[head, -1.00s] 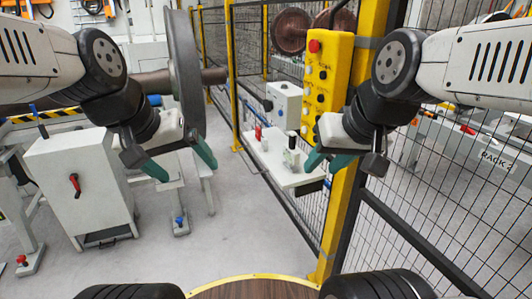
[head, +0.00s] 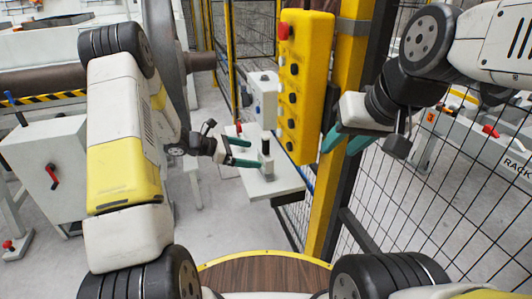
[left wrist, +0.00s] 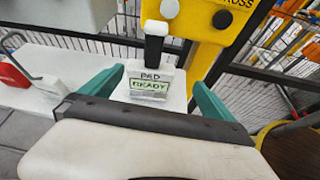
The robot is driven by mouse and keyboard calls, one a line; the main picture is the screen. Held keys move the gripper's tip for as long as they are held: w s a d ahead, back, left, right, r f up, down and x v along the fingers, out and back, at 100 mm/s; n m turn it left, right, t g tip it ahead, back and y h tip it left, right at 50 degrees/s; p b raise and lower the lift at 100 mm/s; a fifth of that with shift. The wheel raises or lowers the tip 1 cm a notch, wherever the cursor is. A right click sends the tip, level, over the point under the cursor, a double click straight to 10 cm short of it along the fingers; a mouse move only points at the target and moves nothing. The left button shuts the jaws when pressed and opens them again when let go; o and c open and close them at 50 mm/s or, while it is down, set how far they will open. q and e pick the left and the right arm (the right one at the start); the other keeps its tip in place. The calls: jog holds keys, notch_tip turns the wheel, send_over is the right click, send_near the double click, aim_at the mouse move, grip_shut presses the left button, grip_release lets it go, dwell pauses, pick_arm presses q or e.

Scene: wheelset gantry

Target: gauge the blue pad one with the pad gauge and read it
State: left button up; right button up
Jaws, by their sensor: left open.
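The pad gauge (head: 265,160) stands upright on a small white shelf (head: 285,186). In the left wrist view the gauge (left wrist: 150,88) is a pale block with a black upright handle, and its display says PAD READY. My left gripper (head: 246,153) is open at the gauge. In the left wrist view its teal fingers (left wrist: 157,98) are apart, one on each side of the gauge, not closed on it. My right gripper (head: 347,143) is open and empty in front of the yellow post. I cannot make out the blue pad in either view.
A yellow button box (head: 303,85) with a red button is above the shelf, on the yellow post (head: 350,95). A red item (head: 239,129) lies behind the gauge; a grey box (head: 263,98) is near it. Mesh fence (head: 395,215) stands at the right. A wheelset (head: 166,65) is at the left.

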aim_at(261, 158)
pick_arm(q)
jog(key=shift+w+a+f+n, duration=0.1)
jog(key=shift+w+f+n, duration=0.15)
jog(key=shift+f, duration=0.2)
jog(key=shift+w+f+n, duration=0.15)
jog(key=shift+f+n, duration=0.1)
jog(key=shift+f, duration=0.15)
jog(key=shift+w+f, duration=0.15)
jog(key=shift+f, duration=0.15)
jog(key=x, duration=0.7)
jog(key=shift+w+f, duration=0.1)
jog(key=shift+w, duration=0.25)
jog(key=c, duration=1.7)
